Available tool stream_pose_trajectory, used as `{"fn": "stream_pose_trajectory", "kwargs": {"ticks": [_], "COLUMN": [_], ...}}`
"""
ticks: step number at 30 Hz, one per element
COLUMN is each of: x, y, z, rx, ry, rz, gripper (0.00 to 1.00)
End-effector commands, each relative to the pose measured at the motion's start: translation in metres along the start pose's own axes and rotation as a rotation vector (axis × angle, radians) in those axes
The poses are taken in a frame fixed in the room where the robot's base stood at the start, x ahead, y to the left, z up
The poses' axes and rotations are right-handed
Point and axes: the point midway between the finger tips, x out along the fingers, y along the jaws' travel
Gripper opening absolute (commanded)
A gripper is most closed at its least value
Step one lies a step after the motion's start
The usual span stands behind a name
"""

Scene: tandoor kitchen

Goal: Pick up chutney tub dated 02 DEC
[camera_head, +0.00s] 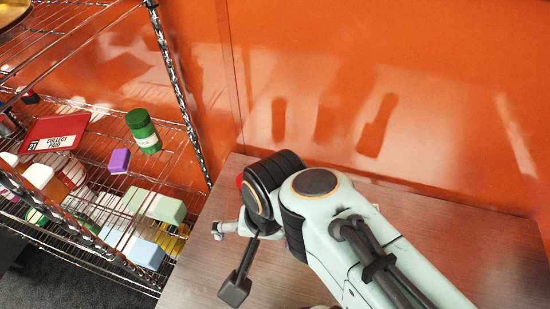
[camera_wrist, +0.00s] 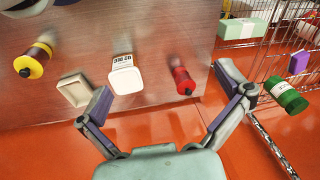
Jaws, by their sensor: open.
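In the wrist view, a white tub (camera_wrist: 125,77) is on the wooden counter (camera_wrist: 190,20). Its label shows upside down and seems to read "02 DE...", too small to be sure. My gripper (camera_wrist: 163,80) is open and empty. Its left finger is close to the tub in the picture, and its right finger is well off to the right, past a red bottle (camera_wrist: 183,82). The tub appears between the fingers, nearer the left one. I cannot tell the height gap. In the head view my arm hides the tub.
A shallow beige dish (camera_wrist: 75,91) lies left of the tub, by the left finger. A yellow-capped bottle (camera_wrist: 32,62) is farther left. A wire rack (camera_head: 190,120) with a green jar (camera_head: 143,131) and several boxes stands beside the counter. An orange wall (camera_head: 300,60) backs it.

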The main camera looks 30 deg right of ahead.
Motion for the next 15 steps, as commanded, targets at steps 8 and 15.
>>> {"fn": "stream_pose_trajectory", "kwargs": {"ticks": [8,15], "x": [0.06,0.135], "y": [0.011,0.084], "z": [-0.116,-0.133], "rx": [1.238,1.605], "ry": [0.129,0.09], "rz": [-0.044,0.152], "gripper": [1.0,1.0]}}
